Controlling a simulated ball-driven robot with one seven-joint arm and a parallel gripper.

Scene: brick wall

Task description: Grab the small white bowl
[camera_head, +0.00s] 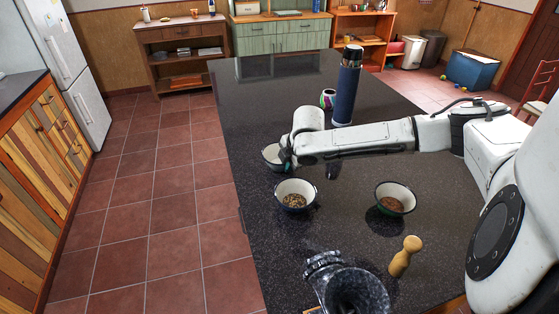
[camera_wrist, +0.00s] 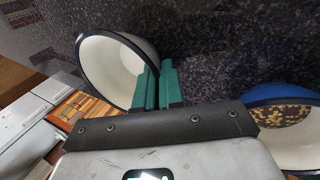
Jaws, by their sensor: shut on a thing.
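The small white bowl (camera_wrist: 112,68) has a dark rim and is empty inside. In the wrist view it is tilted at the upper left, its near wall between the green fingertips of my gripper (camera_wrist: 158,84). My gripper is shut on its wall. In the head view the white bowl (camera_head: 271,155) is at the counter's left side, partly hidden behind my gripper (camera_head: 286,160). I cannot tell from the head view whether it touches the counter.
On the dark counter (camera_head: 245,110), a blue bowl of brown food (camera_head: 295,195) is just in front, and a green bowl (camera_head: 395,198) is to the right. A pepper mill (camera_head: 405,256), a mortar (camera_head: 350,290), a blue bottle (camera_head: 347,88) and a patterned cup (camera_head: 327,98) stand around.

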